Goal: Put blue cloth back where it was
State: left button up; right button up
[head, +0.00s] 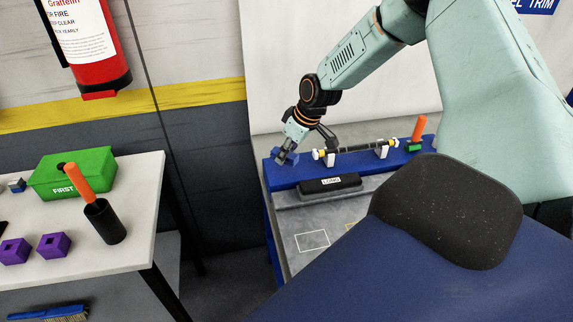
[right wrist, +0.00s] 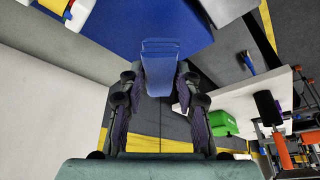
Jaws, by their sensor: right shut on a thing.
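The folded blue cloth (right wrist: 160,68) is between the fingers of my right gripper (right wrist: 157,95) in the right wrist view. In the head view my right gripper (head: 285,157) points down at the left end of the blue raised ledge (head: 292,179) at the back of the workbench. The cloth shows there only as a small dark blue patch at the fingertips. I cannot tell whether it touches the ledge. My left gripper is not in view.
A rod on white supports (head: 352,149) and an orange-handled tool (head: 419,128) stand right of the gripper. A black block (head: 330,184) lies in front. A white side table (head: 140,220) with a green box (head: 72,172) stands left, across a gap.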

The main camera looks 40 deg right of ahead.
aim_at(287, 163)
notch_tip(287, 163, down, 4)
jog(key=shift+s+r+b, duration=0.1)
jog(key=shift+r+b, duration=0.15)
jog(key=shift+b, duration=0.6)
jog(key=shift+s+a, duration=0.1)
jog(key=shift+a, duration=0.05)
jog(key=shift+w+d+f, duration=0.2)
jog(key=shift+f, duration=0.05)
jog(key=o, duration=1.1)
jog(key=shift+s+a+r, duration=0.15)
jog(key=shift+a, duration=0.05)
jog(key=shift+d, duration=0.15)
